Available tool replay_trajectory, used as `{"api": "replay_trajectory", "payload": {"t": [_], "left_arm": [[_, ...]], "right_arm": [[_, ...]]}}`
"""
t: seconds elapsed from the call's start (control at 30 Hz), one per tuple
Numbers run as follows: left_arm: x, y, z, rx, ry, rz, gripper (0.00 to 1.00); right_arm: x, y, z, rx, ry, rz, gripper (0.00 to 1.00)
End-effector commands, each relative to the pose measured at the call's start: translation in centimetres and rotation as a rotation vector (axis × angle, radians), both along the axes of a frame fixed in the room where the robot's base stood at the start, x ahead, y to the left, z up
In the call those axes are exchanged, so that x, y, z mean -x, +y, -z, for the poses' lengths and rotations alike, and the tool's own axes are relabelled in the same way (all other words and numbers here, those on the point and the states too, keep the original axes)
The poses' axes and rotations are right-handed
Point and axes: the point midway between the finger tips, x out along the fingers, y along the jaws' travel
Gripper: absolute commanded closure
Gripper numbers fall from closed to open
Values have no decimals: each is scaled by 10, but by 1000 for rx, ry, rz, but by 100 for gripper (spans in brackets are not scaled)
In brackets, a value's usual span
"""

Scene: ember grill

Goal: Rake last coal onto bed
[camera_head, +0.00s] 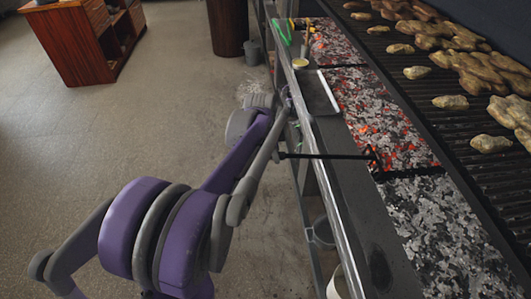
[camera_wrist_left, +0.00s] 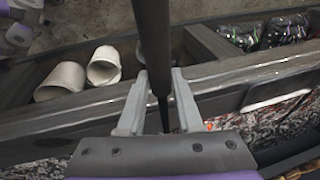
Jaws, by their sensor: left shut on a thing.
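My left gripper (camera_head: 280,154) is shut on the dark handle of a rake (camera_head: 330,156) beside the grill's front ledge. In the left wrist view, the gripper's two grey fingers (camera_wrist_left: 160,88) close around the rake's dark rod (camera_wrist_left: 153,35). The rake reaches across the ledge, and its small head (camera_head: 374,158) is over the coal bed, close to a dark divider. The coal bed (camera_head: 360,105) holds grey ash and glowing red-orange coals. The front section (camera_head: 440,230) looks grey, without visible glow. I cannot single out one last coal. My right gripper is out of view.
A grate (camera_head: 450,85) with several browned food pieces runs along the right. A pale tray (camera_head: 318,92), a small jar (camera_head: 300,63) and a green item (camera_head: 283,32) are on the ledge. Open floor (camera_head: 150,110) lies left.

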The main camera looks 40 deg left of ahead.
Motion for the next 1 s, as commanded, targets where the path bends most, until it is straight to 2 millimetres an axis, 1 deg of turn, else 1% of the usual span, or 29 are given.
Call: {"api": "replay_trajectory", "payload": {"t": [0.03, 0.17, 0.4, 0.6, 0.8, 1.0], "left_arm": [[-5, -4, -1, 1, -1, 2, 100], [-16, -13, -1, 0, -2, 2, 100], [2, 3, -17, 0, -2, -4, 100], [14, 12, -26, -1, -3, -2, 100], [20, 16, -30, 0, -1, -2, 100], [21, 17, -31, 0, -1, 0, 100]], "right_arm": [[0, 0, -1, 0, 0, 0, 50], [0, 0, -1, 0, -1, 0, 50], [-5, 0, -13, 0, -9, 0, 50], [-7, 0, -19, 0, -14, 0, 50], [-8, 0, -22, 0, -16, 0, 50], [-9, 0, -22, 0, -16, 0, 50]]}}
